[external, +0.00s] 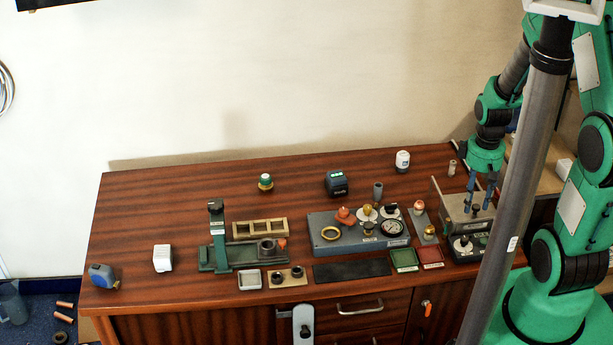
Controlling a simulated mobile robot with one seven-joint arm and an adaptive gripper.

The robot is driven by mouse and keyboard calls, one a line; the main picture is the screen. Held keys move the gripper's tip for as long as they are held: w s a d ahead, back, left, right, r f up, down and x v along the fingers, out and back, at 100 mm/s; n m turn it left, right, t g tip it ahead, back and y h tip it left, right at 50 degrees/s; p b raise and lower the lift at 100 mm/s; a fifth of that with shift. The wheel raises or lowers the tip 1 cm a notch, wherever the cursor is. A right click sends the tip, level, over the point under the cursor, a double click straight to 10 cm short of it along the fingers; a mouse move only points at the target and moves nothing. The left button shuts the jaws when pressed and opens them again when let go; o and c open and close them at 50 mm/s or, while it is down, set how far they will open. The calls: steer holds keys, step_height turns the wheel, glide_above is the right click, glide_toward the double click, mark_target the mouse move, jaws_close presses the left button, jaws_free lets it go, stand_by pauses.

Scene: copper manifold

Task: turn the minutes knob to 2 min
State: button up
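A metal box with a dark front panel (480,255) stands at the right end of the bench. On its front part is a dark knob on a pale round dial (462,246), which appears to be the minutes knob. Its scale and pointer are too small to read. My gripper (478,207) points down over the metal box, behind and above the knob. Its two blue fingers are spread apart with nothing visible between them. I cannot tell whether the fingertips touch the box.
A grey block with a gauge (391,228), valve and knobs stands left of the box. Green (404,260) and red (430,257) trays lie between them. A small plate with a brass knob (429,231) is close by. A grey pole crosses the view on the right.

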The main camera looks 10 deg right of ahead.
mark_target(466, 238)
step_height(466, 238, down, 14)
steer(key=b, duration=0.3)
steer(key=shift+r, duration=0.2)
stand_by(0.4)
jaws_close()
